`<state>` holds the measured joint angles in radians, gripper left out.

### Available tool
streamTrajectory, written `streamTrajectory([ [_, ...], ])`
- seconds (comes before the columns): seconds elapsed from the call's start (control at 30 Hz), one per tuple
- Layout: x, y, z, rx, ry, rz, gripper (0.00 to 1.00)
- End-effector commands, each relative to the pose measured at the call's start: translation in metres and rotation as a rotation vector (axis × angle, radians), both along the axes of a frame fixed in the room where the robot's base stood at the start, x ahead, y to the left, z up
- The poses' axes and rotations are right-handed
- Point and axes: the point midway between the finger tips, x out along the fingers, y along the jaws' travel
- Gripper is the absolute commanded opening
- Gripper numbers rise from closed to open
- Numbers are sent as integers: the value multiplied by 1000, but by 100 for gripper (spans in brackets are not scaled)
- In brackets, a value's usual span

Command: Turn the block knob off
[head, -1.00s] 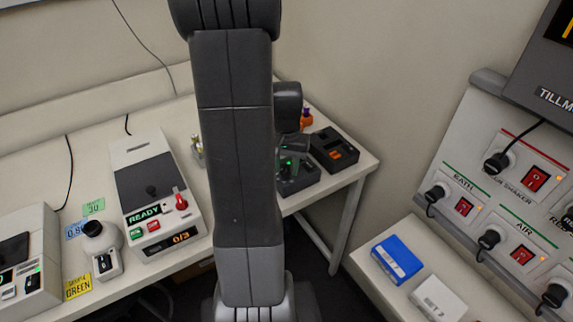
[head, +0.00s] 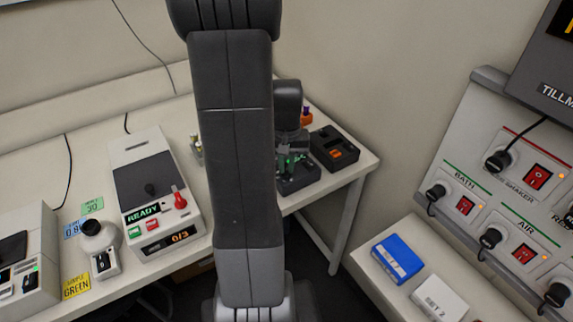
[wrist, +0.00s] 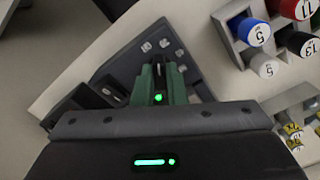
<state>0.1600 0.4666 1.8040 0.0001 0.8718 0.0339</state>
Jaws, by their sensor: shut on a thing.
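The dark grey block (head: 298,184) stands on the far right part of the bench, partly hidden by my arm in the head view. In the wrist view the block (wrist: 132,55) shows pale round spots on its top. My gripper (wrist: 159,68) has green fingers and is over the block, shut on a small dark part between them, which I take to be the block knob. The fingers hide most of the knob, so I cannot read its setting. In the head view my gripper (head: 291,160) is low at the block's top.
A dark box with an orange display (head: 336,150) stands close right of the block. Racks of coloured, numbered caps (wrist: 255,32) are near my gripper. A shaker unit (head: 160,190) is on the left, and a switch panel (head: 500,215) on the right wall.

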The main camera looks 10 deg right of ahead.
Motion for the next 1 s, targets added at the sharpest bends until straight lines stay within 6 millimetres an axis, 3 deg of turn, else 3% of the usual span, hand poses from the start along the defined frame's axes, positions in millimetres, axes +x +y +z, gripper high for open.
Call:
streamTrajectory([
  [0.5, 1, 0, 1, -1, -4, 409, 0],
  [1.0, 1, 0, 1, -2, -4, 557, 0],
])
